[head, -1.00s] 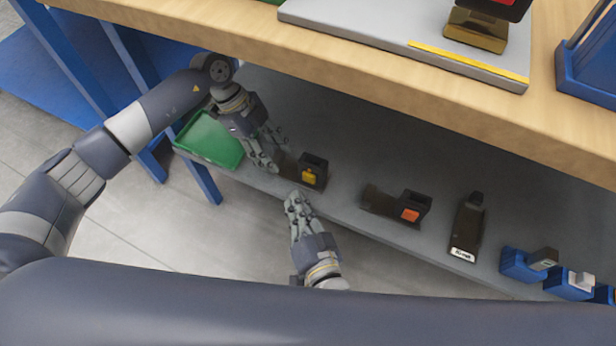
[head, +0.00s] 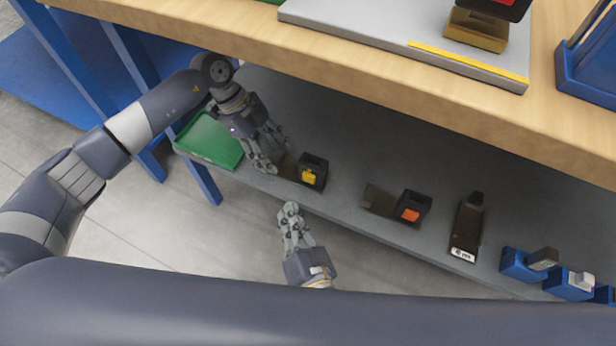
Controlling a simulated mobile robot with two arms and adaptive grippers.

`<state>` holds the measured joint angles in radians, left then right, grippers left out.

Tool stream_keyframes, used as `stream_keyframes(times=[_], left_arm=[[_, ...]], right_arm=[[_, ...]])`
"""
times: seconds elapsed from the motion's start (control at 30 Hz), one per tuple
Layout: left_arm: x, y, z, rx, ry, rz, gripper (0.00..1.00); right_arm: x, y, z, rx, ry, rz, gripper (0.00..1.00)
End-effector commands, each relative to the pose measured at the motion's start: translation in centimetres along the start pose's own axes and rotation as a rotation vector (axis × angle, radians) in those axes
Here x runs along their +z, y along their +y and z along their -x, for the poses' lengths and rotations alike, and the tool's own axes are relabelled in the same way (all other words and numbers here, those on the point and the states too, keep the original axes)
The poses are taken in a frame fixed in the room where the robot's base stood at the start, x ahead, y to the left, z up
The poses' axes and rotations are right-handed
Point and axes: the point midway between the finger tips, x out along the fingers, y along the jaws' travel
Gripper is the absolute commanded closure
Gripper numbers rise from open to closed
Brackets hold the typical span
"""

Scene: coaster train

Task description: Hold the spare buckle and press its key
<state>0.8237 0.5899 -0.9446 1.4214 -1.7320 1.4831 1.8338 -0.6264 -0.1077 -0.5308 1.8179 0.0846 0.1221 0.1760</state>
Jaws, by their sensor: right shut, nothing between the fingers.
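A dark buckle (head: 318,163) with a yellow key (head: 308,177) stands on the grey lower shelf, its brown flat tail pointing left. My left gripper (head: 275,157) is at that tail, with its fingers close around or beside it. Whether they are closed on the tail cannot be told. My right gripper (head: 290,208) is shut and empty, in front of the shelf edge and below the yellow key in the picture, apart from the buckle. A similar dark buckle (head: 417,200) with an orange key (head: 410,215) lies farther right. Nothing visible marks which is the spare.
A green tray (head: 208,140) sits at the shelf's left end. A dark labelled part (head: 468,225) and several blue holders (head: 520,265) are to the right. The wooden bench top (head: 350,60) overhangs the shelf. Bare shelf lies between the buckles.

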Motion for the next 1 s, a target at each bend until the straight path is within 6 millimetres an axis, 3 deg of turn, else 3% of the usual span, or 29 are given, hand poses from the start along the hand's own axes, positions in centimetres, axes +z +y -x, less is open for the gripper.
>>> stream_keyframes(times=[0.47, 1.0], left_arm=[[0.1, -0.1, 0.7, -0.002, -0.001, 0.0, 0.35], [0.1, -0.1, 10.6, -0.002, -0.001, 0.0, 0.35]], right_arm=[[0.0, 0.0, 0.0, 0.0, 0.0, 0.0, 1.0], [0.0, 0.0, 0.0, 0.0, 0.0, 0.0, 1.0]])
